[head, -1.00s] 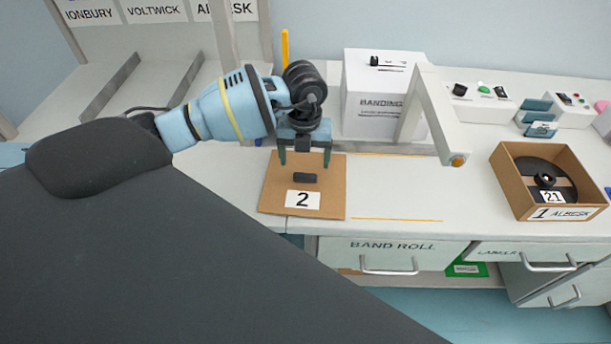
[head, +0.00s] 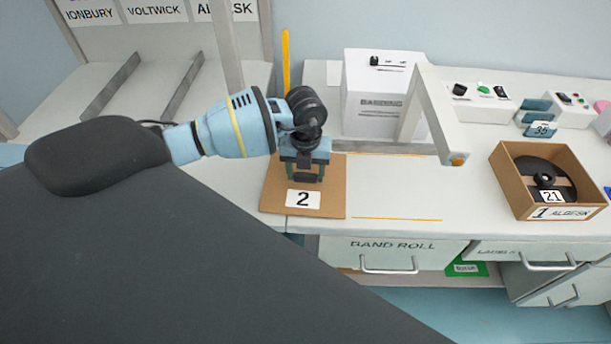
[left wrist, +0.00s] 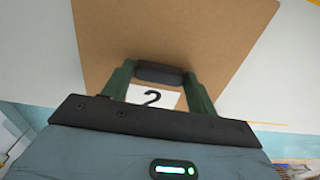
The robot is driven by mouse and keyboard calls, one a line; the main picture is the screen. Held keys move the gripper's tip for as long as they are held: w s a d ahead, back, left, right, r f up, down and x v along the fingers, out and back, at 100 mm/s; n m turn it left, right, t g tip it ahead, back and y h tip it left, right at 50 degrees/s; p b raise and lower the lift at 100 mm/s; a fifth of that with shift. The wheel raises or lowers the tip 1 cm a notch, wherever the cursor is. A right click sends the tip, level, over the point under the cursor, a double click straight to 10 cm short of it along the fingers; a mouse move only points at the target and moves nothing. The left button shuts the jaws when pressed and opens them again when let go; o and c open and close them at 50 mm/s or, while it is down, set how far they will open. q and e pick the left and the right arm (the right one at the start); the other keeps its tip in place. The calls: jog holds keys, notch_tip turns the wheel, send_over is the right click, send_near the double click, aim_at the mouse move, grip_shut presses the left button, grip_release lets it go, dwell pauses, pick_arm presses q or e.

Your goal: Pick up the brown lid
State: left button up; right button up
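The brown lid (head: 333,195) is a flat square board with a white "2" label and a short black handle. It lies flat on the worktop left of the middle in the head view. In the left wrist view the lid (left wrist: 235,35) fills the upper middle. My left gripper (head: 306,174) points down over the lid. In the left wrist view its green fingers (left wrist: 159,78) are at the two ends of the handle (left wrist: 160,72) and appear to touch it. The handle is partly hidden by the gripper in the head view. My right gripper is not in view.
A white banding machine (head: 375,105) stands behind, with a grey slanted arm (head: 435,115) right of the lid. An open cardboard box (head: 507,185) with a black reel sits at the right. Drawers (head: 390,255) lie below the front edge. The worktop right of the lid is clear.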

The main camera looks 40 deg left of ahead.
aim_at(306, 174)
pick_arm(q)
jog(key=c, duration=0.5)
jog(key=shift+r, duration=0.15)
